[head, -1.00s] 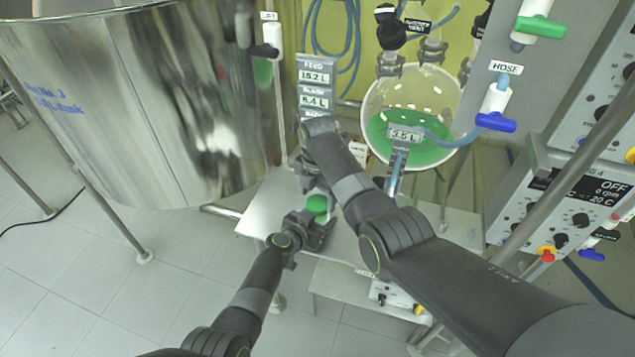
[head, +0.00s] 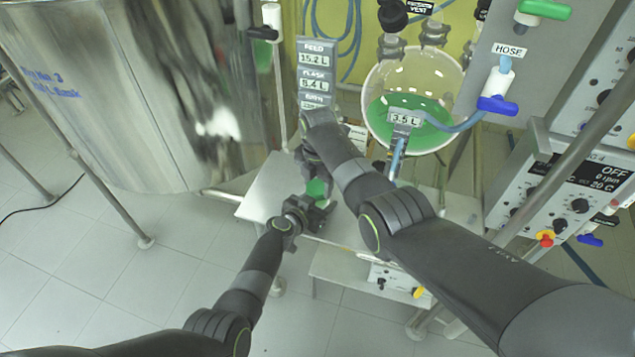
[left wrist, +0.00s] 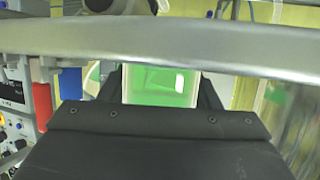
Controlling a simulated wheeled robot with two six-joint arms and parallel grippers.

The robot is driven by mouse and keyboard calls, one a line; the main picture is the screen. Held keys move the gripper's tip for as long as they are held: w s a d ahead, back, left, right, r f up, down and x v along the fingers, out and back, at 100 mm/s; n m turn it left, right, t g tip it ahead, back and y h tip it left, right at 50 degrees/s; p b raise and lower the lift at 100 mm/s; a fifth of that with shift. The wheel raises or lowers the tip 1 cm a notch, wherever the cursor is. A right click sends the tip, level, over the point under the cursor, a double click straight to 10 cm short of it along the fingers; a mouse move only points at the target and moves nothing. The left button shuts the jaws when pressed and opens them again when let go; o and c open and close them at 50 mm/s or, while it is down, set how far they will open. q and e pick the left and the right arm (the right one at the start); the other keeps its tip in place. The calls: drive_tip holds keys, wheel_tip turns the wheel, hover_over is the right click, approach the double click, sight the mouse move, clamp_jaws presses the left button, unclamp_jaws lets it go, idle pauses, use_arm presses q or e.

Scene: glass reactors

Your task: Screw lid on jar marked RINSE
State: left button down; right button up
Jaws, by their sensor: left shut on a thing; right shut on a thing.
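The jar with green content (head: 317,189) is over the low metal bench in the head view. Its clear wall and green content also show between the fingers in the left wrist view (left wrist: 160,86). My left gripper (head: 318,210) is shut on the jar from the near side. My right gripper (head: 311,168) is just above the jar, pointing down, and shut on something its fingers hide. I take that to be the lid, but cannot see whether it touches the jar's rim. No RINSE marking is readable.
A large steel tank (head: 140,100) stands at the left. A round glass vessel with green liquid (head: 413,105) hangs behind my right forearm. Control boxes (head: 570,195) are at the right. The metal bench (head: 262,195) has bare surface left of the jar. A metal bar (left wrist: 160,42) crosses the left wrist view.

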drive_tip(key=m, duration=0.6)
drive_tip(key=shift+m, duration=0.3)
drive_tip(key=o, duration=1.1)
drive_tip(key=shift+c, duration=0.2)
drive_tip(key=shift+r, duration=2.2)
drive_tip(key=shift+c, duration=0.4)
